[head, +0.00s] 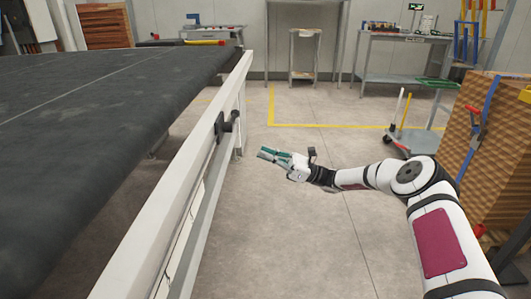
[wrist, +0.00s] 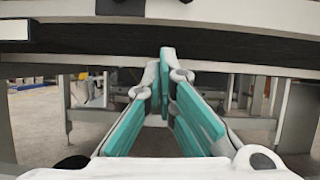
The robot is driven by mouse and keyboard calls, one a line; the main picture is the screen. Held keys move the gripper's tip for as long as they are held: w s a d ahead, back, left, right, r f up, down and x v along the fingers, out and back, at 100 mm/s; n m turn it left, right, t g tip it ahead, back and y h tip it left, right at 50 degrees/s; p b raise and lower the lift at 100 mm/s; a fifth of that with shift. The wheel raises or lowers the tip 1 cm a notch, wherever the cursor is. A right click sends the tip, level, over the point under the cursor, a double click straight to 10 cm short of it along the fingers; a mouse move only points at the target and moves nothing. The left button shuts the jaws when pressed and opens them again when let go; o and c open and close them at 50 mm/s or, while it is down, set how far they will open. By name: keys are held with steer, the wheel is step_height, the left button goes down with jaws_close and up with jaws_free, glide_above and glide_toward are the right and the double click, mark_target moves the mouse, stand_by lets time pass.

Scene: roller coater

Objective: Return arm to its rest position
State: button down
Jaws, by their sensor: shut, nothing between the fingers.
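My gripper (head: 268,155) is at the end of my arm in the middle of the head view, above the open floor. It points left toward the side rail of the long machine. In the wrist view my gripper (wrist: 160,65) shows its teal finger pads converging to closed tips with nothing between them. My arm reaches in from the lower right and is stretched out past its elbow. A gap of floor shows between the fingertips and the rail in the head view.
The long machine with a dark belt (head: 100,110) fills the left side. Its white side rail (head: 178,190) carries a black handle (head: 228,122). A wooden stack (head: 485,125) and a cart (head: 420,140) stand at right. Workbenches (head: 395,40) line the back. Floor (head: 300,235) between is clear.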

steer(key=s+a+r+n+g+h, duration=0.25)
steer(key=s+r+n+h, duration=0.3)
steer(key=s, duration=0.45)
steer(key=s+a+r+n+g+h, duration=0.2)
steer(key=s+r+n+g+h, duration=0.3)
steer(key=s, duration=0.6)
steer(key=s+d+n+t+h, duration=0.2)
steer(key=s+d+t+h, duration=0.15)
steer(key=s+d, duration=0.6)
steer(key=s+d+n+t+h, duration=0.2)
steer(key=s+d+h, duration=0.35)
steer(key=s, duration=0.75)
steer(key=s+d+n+t+h, duration=0.2)
steer(key=s+d+n+h, duration=0.15)
steer(key=s+d, duration=0.65)
step_height(320, 180, up, 32)
steer(key=s+a+t+p, duration=0.1)
steer(key=t+p, duration=0.3)
steer(key=p, duration=2.6)
steer(key=shift+s+a+r+m, duration=0.15)
steer(key=shift+s+a+m, duration=0.1)
steer(key=shift+a+m, duration=0.1)
